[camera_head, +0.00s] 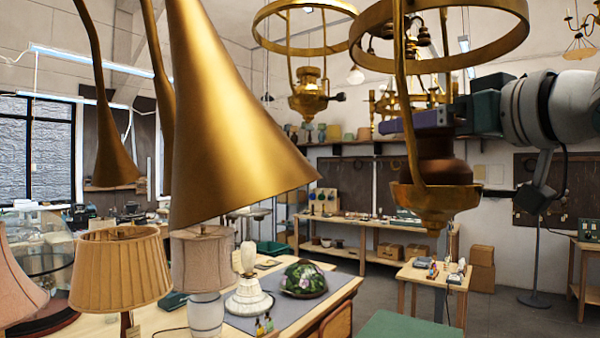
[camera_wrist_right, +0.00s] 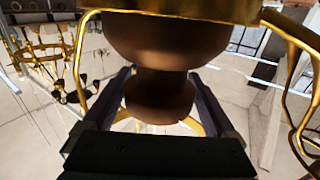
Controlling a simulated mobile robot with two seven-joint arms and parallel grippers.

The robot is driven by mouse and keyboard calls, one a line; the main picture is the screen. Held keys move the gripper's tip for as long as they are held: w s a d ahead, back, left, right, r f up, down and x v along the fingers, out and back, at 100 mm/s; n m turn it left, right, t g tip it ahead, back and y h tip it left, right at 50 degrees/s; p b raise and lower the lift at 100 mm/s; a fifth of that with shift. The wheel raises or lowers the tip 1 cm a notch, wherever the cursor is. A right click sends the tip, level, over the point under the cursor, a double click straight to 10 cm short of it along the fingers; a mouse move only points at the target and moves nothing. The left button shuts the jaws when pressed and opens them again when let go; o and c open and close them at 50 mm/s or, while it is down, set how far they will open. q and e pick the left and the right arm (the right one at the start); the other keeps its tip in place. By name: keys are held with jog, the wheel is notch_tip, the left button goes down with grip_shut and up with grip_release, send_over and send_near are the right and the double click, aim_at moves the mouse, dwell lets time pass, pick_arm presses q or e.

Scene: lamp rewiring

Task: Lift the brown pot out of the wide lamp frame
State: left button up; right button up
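The brown pot (camera_head: 440,171) is dark, with a rounded body and a narrower neck. It sits upright in the brass cup of the wide lamp frame (camera_head: 434,212), whose bars and ring rise around and above it. My right gripper (camera_head: 412,122) reaches in from the right at the pot's upper part. In the right wrist view, the two fingers (camera_wrist_right: 162,85) lie on either side of the pot's neck (camera_wrist_right: 160,84). The pot's body (camera_wrist_right: 165,40) shows beyond them. I cannot tell whether the fingers press on the neck. My left gripper is not in view.
A large brass cone shade (camera_head: 225,110) hangs close at the left. Another brass lamp frame (camera_head: 308,85) hangs behind. Below stand a bench with lampshades (camera_head: 120,270) and a small wooden table (camera_head: 432,275). Brass bars (camera_wrist_right: 82,60) run close beside my right gripper.

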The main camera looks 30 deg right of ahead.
grip_shut()
dwell(0.5)
